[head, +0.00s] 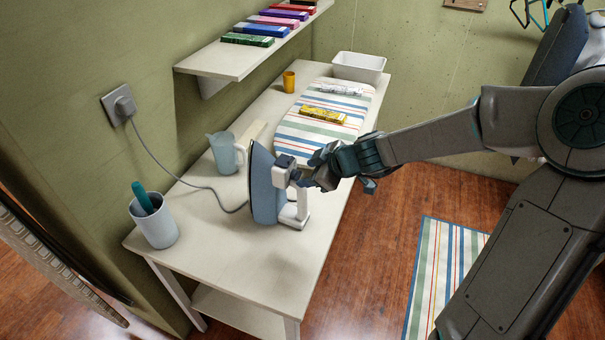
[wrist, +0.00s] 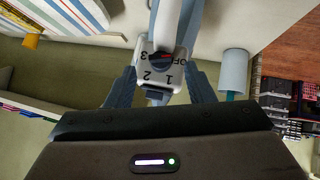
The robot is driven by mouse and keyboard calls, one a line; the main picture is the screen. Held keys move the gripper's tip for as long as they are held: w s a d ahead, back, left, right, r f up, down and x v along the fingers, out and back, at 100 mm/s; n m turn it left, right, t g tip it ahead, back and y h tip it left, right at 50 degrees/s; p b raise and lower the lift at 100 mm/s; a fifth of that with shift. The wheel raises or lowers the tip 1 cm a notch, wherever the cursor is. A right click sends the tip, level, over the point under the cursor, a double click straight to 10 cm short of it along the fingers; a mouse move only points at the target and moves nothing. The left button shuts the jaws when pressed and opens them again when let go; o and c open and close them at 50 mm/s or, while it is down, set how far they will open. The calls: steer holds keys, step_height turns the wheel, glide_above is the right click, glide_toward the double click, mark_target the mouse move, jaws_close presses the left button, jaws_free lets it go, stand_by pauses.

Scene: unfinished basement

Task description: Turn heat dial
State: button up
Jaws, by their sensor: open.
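The iron (head: 264,185) stands upright on its heel on the white table, its blue soleplate side facing left. In the head view the dial area is partly hidden by my gripper (head: 306,178), which is at the iron's right side. In the wrist view my gripper (wrist: 160,88) is open, with one finger on each side of the dial housing. I cannot tell whether the fingers touch it.
A cord runs from the iron to a wall plug (head: 122,104). A jug (head: 223,153) stands behind the iron, and a cup with a teal handle (head: 155,222) at the near left. A striped ironing board (head: 300,130), a yellow cup (head: 289,82) and a white bin (head: 358,67) are farther back.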

mark_target(299, 176)
steer(key=shift+x, duration=1.75)
steer(key=c, duration=1)
